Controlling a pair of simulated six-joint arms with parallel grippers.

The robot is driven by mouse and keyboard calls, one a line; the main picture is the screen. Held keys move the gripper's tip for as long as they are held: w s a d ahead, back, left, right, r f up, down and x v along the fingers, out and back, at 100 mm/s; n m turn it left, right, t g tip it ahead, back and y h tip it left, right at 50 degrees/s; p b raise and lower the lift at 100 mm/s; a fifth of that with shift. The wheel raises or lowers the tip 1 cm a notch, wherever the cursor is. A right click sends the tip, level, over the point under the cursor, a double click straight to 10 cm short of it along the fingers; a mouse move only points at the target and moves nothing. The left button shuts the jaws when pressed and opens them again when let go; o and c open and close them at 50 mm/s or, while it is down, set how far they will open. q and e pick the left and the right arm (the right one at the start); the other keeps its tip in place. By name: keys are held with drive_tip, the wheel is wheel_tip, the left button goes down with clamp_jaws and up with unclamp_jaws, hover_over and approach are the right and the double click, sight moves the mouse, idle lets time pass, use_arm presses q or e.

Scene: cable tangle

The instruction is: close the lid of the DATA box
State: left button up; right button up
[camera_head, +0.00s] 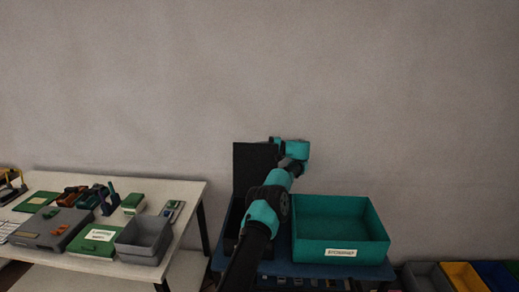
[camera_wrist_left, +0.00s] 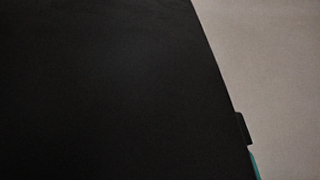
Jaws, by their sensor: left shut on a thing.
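A black box (camera_head: 233,222) stands on a blue surface, its lid (camera_head: 252,165) raised about upright at the back. My arm hides much of the box, and I cannot read a DATA label on it. My left gripper (camera_head: 274,141) is at the lid's upper right edge, shut on the lid as far as I can tell; the fingertips are small and partly hidden. In the left wrist view a black surface, apparently the lid (camera_wrist_left: 100,90), fills most of the picture. My right gripper is not in view.
A teal open box (camera_head: 342,222) with a white label stands right of the black box. A white table (camera_head: 185,190) at left holds a grey bin (camera_head: 144,240), a grey case (camera_head: 50,228) and green boxes. Coloured bins (camera_head: 462,276) sit at lower right.

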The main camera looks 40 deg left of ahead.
sight(258, 158)
use_arm(q)
clamp_jaws()
drive_tip(key=shift+r, duration=0.15)
drive_tip(key=shift+s+d+r+n, duration=0.35)
drive_tip(key=shift+s+d+n, duration=0.1)
drive_tip(key=shift+s+n, duration=0.1)
drive_tip(key=shift+s+d+r+n, duration=0.25)
drive_tip(key=shift+s+d+n, duration=0.25)
drive_tip(key=shift+s+d, duration=0.15)
drive_tip(key=shift+s+d+r+n, duration=0.2)
drive_tip(key=shift+s+d+n, duration=0.3)
drive_tip(key=shift+s, duration=0.25)
drive_tip(key=o, duration=0.6)
unclamp_jaws()
drive_tip(key=shift+s+a, duration=0.1)
